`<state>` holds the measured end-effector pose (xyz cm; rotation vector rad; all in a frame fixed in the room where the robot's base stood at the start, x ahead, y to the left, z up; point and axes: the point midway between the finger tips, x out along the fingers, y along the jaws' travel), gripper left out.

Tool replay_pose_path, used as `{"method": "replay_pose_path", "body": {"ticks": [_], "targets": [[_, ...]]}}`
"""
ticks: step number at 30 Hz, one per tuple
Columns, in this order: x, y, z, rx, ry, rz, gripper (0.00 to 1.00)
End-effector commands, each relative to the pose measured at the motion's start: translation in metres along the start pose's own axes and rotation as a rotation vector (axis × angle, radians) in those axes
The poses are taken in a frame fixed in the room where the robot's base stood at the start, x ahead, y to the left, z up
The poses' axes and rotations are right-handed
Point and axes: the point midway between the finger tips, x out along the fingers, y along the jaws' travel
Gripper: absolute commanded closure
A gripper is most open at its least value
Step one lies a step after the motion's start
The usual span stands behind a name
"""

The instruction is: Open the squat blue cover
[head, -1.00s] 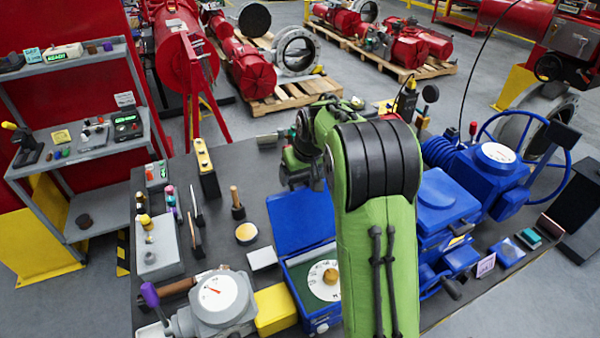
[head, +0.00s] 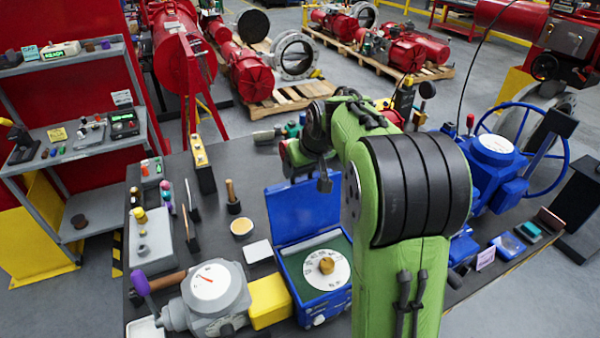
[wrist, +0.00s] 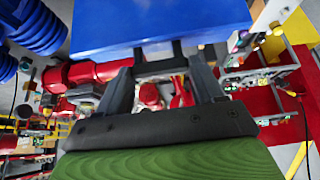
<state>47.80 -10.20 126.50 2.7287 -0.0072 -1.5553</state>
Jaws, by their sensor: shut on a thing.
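The squat blue cover (head: 295,212) is the lid of a low blue box (head: 311,308). It stands raised at the back of the box, so a white dial (head: 334,279) with a tan knob and a green interior show. My gripper (head: 325,184) is at the cover's upper right edge, partly hidden by my green arm. In the wrist view a broad blue panel (wrist: 160,22), which looks like the cover, fills the top, with its edge at the fingertips of my gripper (wrist: 160,55). The jaws are closed on it, but the exact contact is hard to see.
A grey gauge housing (head: 214,292) and a yellow block (head: 269,302) stand left of the box. Hand tools and a round yellow-topped piece (head: 241,227) lie behind them. A blue valve actuator with a handwheel (head: 569,165) stands right, partly behind my arm.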

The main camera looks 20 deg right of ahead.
Motion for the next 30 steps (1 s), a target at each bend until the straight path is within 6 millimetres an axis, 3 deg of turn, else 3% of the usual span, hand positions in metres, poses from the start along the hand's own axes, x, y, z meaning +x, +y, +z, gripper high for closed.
{"method": "replay_pose_path", "body": {"ticks": [8,9,14,23,26,30], "targets": [[-0.001,0.000,0.004,0.001,-0.019,-0.003,0.87],[-0.001,0.000,0.004,0.001,-0.019,-0.003,0.30],[-0.001,0.000,0.003,0.001,-0.018,-0.003,0.06],[-0.004,0.000,0.003,0.001,-0.015,-0.002,0.06],[-0.019,0.000,0.001,0.001,-0.011,-0.001,0.06],[-0.057,0.000,0.001,0.001,-0.009,0.000,0.06]]}}
